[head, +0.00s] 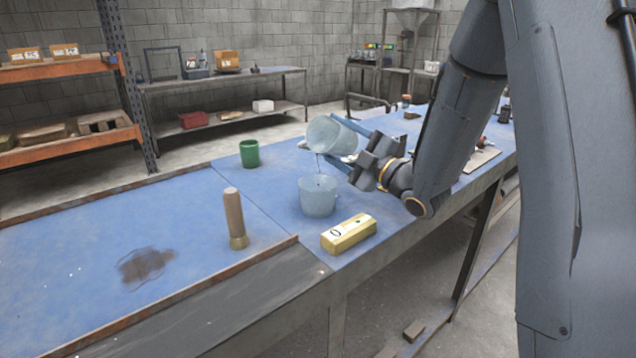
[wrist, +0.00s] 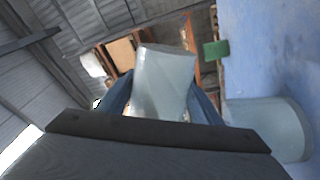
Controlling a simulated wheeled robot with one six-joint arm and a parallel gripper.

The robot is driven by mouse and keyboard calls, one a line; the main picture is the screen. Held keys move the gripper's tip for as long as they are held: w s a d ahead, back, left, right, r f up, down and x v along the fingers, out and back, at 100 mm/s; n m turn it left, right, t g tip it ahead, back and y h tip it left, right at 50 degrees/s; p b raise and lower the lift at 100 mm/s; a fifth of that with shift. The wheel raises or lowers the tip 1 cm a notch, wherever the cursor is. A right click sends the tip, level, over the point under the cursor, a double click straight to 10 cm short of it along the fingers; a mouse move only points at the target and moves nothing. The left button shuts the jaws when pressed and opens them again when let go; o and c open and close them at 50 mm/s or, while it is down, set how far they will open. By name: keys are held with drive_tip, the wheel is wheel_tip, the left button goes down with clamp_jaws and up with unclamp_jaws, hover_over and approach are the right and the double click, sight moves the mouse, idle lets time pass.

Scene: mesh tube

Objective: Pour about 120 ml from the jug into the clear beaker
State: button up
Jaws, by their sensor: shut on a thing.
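My gripper (head: 345,144) is shut on the jug (head: 328,136), a pale translucent vessel. It holds the jug above the table, tilted with its mouth down to the left. A thin stream shows below the jug's lip, running down toward the clear beaker (head: 317,196). The beaker stands upright on the blue table, just below the jug. The level inside it is hard to tell. In the wrist view the jug (wrist: 163,82) sits between the blue fingers, and the beaker (wrist: 270,128) is at the right, partly hidden by my gripper's body.
A green cup (head: 249,154) stands behind and left of the beaker. A yellow block (head: 348,234) lies in front of the beaker near the table edge. A wooden-handled brush (head: 235,218) stands at the left. A dark stain (head: 146,266) marks the otherwise clear left table (head: 70,235).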

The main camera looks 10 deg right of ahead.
drive_tip(key=shift+s+a, duration=0.2)
drive_tip(key=shift+s, duration=0.2)
drive_tip(key=shift+w+d, duration=0.1)
drive_tip(key=shift+w, duration=0.2)
idle(0.6)
drive_tip(key=shift+s, duration=0.15)
idle(0.4)
drive_tip(key=shift+w+n, duration=0.2)
drive_tip(key=shift+n, duration=0.1)
drive_tip(key=shift+w+d, duration=0.1)
idle(0.3)
drive_tip(key=shift+s+b, duration=0.3)
idle(0.3)
drive_tip(key=shift+w+d+n, duration=0.1)
drive_tip(key=shift+w+n, duration=0.2)
drive_tip(key=shift+w, duration=0.1)
drive_tip(key=shift+s+f+y, duration=0.1)
drive_tip(key=shift+s+y, duration=0.05)
drive_tip(key=shift+y, duration=0.25)
idle(0.5)
drive_tip(key=shift+d, duration=0.2)
idle(0.5)
